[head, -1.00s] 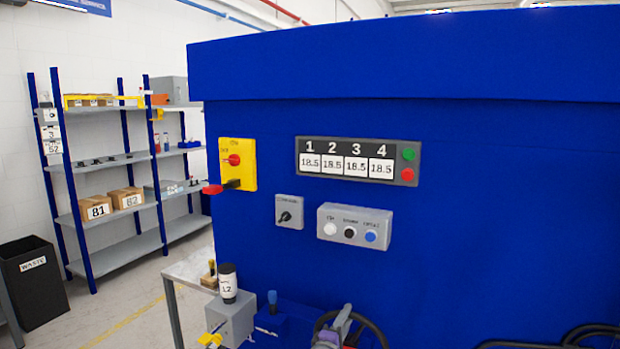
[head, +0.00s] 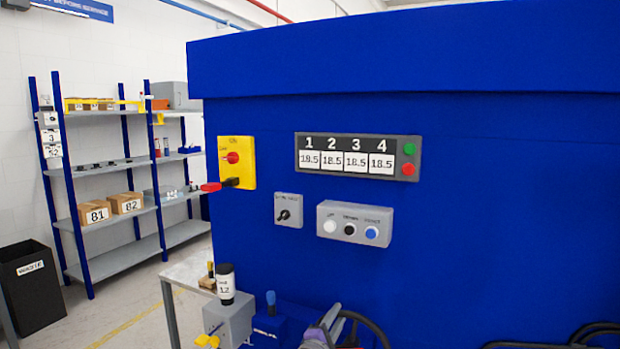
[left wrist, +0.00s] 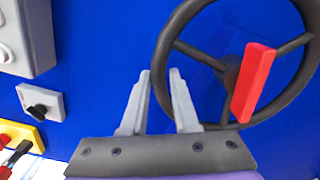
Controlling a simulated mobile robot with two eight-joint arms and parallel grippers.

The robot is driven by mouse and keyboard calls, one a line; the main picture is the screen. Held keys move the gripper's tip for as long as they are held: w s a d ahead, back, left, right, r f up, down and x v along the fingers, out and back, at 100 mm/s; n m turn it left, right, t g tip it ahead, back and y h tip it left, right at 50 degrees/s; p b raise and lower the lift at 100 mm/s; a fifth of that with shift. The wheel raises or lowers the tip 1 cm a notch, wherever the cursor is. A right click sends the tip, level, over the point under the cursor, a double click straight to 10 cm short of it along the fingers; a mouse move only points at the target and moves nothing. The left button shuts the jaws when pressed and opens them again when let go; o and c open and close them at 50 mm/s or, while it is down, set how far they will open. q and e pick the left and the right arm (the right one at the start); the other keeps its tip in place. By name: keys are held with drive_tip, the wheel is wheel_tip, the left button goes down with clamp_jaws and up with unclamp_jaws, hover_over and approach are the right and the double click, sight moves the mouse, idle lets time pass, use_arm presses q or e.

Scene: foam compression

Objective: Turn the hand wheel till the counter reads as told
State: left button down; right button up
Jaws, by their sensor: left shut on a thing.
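The counter panel (head: 358,156) on the blue machine has windows numbered 1 to 4, and each reads 18.5. A dark hand wheel (head: 372,322) shows at the bottom of the head view, cut off by the frame edge. In the left wrist view the hand wheel (left wrist: 282,112) has spokes, and a red bar (left wrist: 255,82) lies across its right part. My left gripper (head: 330,316) is at the left side of this wheel. In the left wrist view its fingers (left wrist: 160,73) stand on either side of the rim, shut on it. My right gripper is out of view.
A second dark wheel (head: 596,331) is at the bottom right. A grey box (head: 228,320) with a black-capped bottle (head: 226,284) stands left of my gripper. A button box (head: 354,224) and a yellow switch (head: 236,162) are on the machine face. Shelves (head: 110,225) stand at left.

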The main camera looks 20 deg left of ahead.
use_arm(q)
drive_tip(key=shift+a+r, duration=0.1)
drive_tip(key=shift+a, duration=0.2)
drive_tip(key=shift+a+f+n+b, duration=0.35)
drive_tip(key=shift+a+n+b, duration=0.2)
drive_tip(key=shift+n+b, duration=0.25)
drive_tip(key=shift+a+f+n+b, duration=0.3)
drive_tip(key=shift+a+n+b, duration=0.2)
drive_tip(key=shift+n+b, duration=0.3)
drive_tip(key=c, duration=1.1)
unclamp_jaws()
drive_tip(key=o, duration=0.5)
drive_tip(key=shift+s+a, duration=0.1)
drive_tip(key=o, duration=0.6)
